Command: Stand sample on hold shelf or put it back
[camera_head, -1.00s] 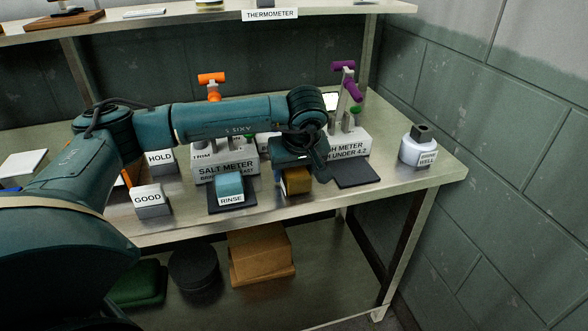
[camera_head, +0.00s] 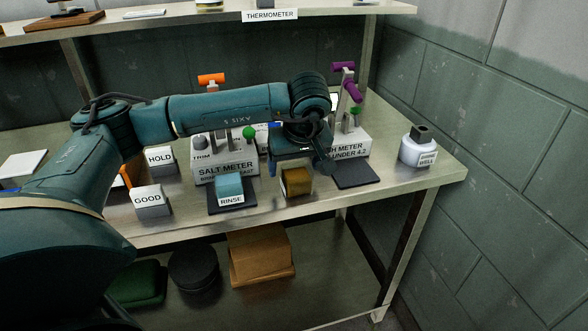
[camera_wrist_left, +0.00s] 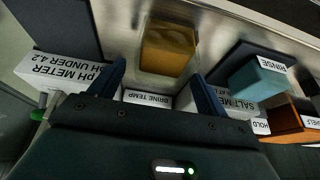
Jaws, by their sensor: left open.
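A small amber block (camera_head: 296,182), which looks like the sample, stands on the bench between the blue RINSE block and the dark pad of the pH meter. It also shows in the left wrist view (camera_wrist_left: 167,48), ahead of my fingers. My left gripper (camera_head: 300,160) is open and empty, just behind and above the amber block; its two fingers (camera_wrist_left: 161,85) are spread and apart from the block. A HOLD label (camera_head: 160,157) stands on the bench at the left; my arm hides part of that area. My right gripper is not in view.
The salt meter (camera_head: 225,168) and pH meter (camera_head: 350,143) stand at the back. The blue RINSE block (camera_head: 229,186) is on a dark pad. The GOOD block (camera_head: 150,202) is at the front left. A white bottle (camera_head: 418,150) stands at the right. The bench front right is clear.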

